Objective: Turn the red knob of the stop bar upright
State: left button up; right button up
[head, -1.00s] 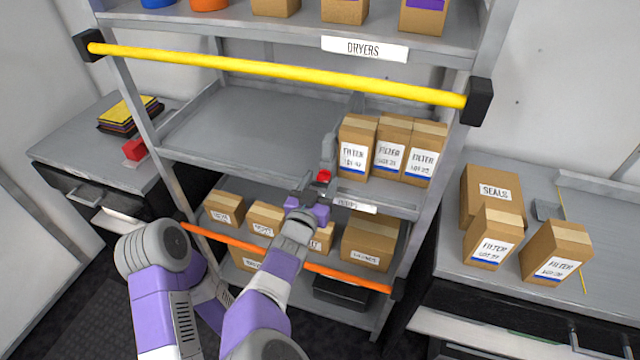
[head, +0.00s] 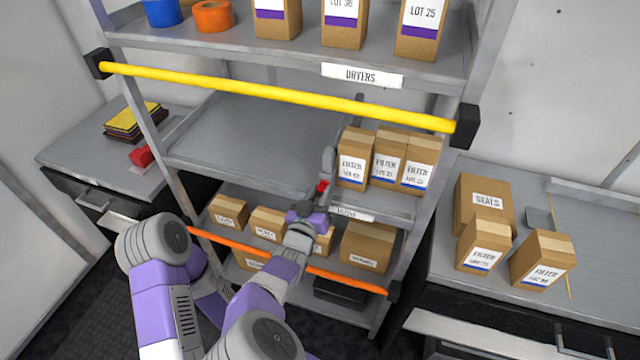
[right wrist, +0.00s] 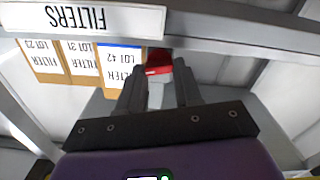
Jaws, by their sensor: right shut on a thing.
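The red knob (head: 322,187) sits at the front end of the grey stop bar (head: 330,155), at the edge of the middle shelf, just left of the filter boxes. My right gripper (head: 317,205) reaches up to the knob from below and in front. In the right wrist view the dark fingers of the gripper (right wrist: 160,88) are closed around a grey part directly at the red knob (right wrist: 157,69). The fingers hide part of the knob, and its exact angle is hard to tell. My left gripper is not in view.
Several filter boxes (head: 387,162) stand right of the stop bar; the shelf (head: 240,140) to its left is bare. A yellow bar (head: 280,95) crosses above and an orange bar (head: 345,279) below. A side counter (head: 600,235) holds more boxes.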

jog(key=shift+r+n+p, duration=0.15)
jog(key=shift+n+p, duration=0.95)
jog(key=shift+p, duration=0.15)
jog(key=shift+n+p, duration=0.8)
jog(key=o, duration=1)
jog(key=shift+o, duration=0.2)
jog(key=shift+f, duration=0.2)
